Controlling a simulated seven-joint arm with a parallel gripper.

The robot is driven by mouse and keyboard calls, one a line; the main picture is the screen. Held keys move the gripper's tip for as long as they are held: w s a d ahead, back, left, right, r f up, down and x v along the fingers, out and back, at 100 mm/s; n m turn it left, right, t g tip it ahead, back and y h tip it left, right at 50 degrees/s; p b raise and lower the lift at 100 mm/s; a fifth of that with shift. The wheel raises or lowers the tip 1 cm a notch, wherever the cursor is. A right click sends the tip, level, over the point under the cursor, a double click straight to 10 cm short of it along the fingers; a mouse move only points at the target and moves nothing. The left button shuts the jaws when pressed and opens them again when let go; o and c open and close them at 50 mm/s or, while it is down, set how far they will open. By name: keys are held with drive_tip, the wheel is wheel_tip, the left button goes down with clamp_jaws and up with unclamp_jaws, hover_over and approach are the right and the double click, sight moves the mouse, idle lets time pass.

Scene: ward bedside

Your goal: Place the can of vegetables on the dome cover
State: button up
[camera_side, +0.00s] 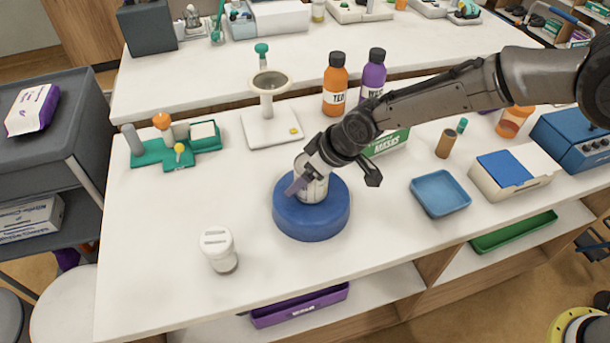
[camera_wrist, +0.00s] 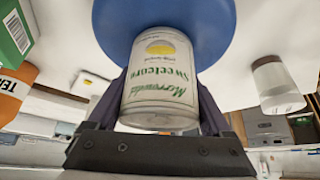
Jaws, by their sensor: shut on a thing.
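The can of vegetables (camera_side: 316,189) is white, with "Sweetcorn" on its label in the wrist view (camera_wrist: 160,85). My gripper (camera_side: 308,180) is shut on the can, with one finger on each side of it in the wrist view. The dome cover (camera_side: 312,222) is a round blue piece on the white table. It also shows behind the can in the wrist view (camera_wrist: 215,30). The can is over the middle of the dome cover, at or very close to its top. I cannot tell whether they touch. My gripper hides part of the can in the side view.
A white-capped jar (camera_side: 219,250) stands to the front left. A blue tray (camera_side: 440,194) lies to the right. A scale-like stand (camera_side: 268,120), an orange bottle (camera_side: 335,85) and a purple bottle (camera_side: 373,76) are behind. The table's front left is mostly clear.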

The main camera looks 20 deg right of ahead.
drive_tip(key=shift+f, duration=0.25)
drive_tip(key=o, duration=1.6)
drive_tip(key=shift+c, duration=0.2)
drive_tip(key=shift+r, duration=0.15)
drive_tip(key=v, duration=1.2)
